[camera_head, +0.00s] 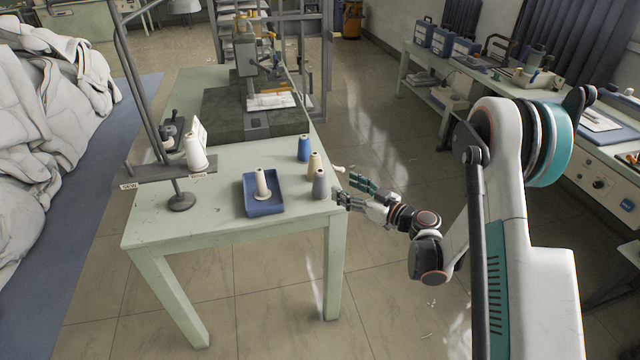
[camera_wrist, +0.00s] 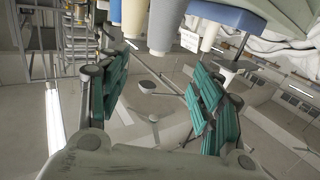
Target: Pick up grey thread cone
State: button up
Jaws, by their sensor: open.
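The grey thread cone (camera_head: 319,184) stands upright at the right front corner of the pale green table (camera_head: 225,222). My gripper (camera_head: 345,188) is just right of it, beyond the table edge, with its fingers pointing left toward it. In the wrist view, the gripper (camera_wrist: 160,66) is open with teal-padded fingers and nothing between them. The grey cone also shows there at the top edge (camera_wrist: 165,24), partly cut off, and outside the fingers' gap.
A tan cone (camera_head: 314,164) and a blue cone (camera_head: 303,148) stand close behind the grey one. A blue tray (camera_head: 279,206) holding a white cone (camera_head: 262,182) is to its left. A metal stand (camera_head: 181,202) carries another white cone (camera_head: 195,151). Floor right of the table is open.

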aim_at(325, 176)
jog(key=b+x, duration=0.1)
jog(key=x, duration=0.4)
jog(key=shift+f+b, duration=0.1)
jog(key=shift+b, duration=0.3)
jog(key=b+x, duration=0.2)
jog(key=x, duration=0.3)
jog(key=shift+w+a+f+b, duration=0.15)
jog(key=shift+w+a+b, duration=0.05)
jog(key=shift+w+b, duration=0.15)
jog(key=shift+w+a, duration=0.2)
jog(key=shift+c, duration=0.4)
jog(key=c, duration=1.2)
